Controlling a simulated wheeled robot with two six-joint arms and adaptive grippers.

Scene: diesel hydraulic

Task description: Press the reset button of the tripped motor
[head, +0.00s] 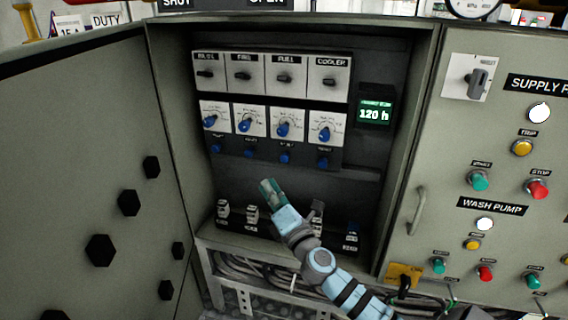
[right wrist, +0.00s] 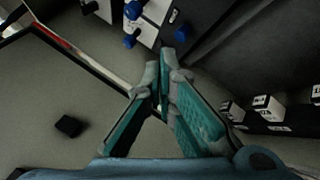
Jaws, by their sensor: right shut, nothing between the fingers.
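In the head view an open cabinet holds a block of motor units marked with words such as FIRE, FUEL and COOLER. Each has a dark switch handle, a blue dial and a small blue button below: first button (head: 216,149), second button (head: 249,153), third button (head: 284,157), fourth button (head: 323,162). I cannot tell which motor has tripped. My right gripper (head: 268,187) is shut and empty, inside the cabinet below the second and third buttons and apart from them. In the right wrist view its fingers (right wrist: 163,82) point up towards a blue button (right wrist: 181,33). My left gripper is not in view.
The open cabinet door (head: 85,180) stands at left. White terminal blocks (head: 252,215) line the cabinet's lower part. A green display (head: 375,113) reads 120 h. The right panel carries lamps, buttons and a handle (head: 416,211). Cables (head: 250,271) run below.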

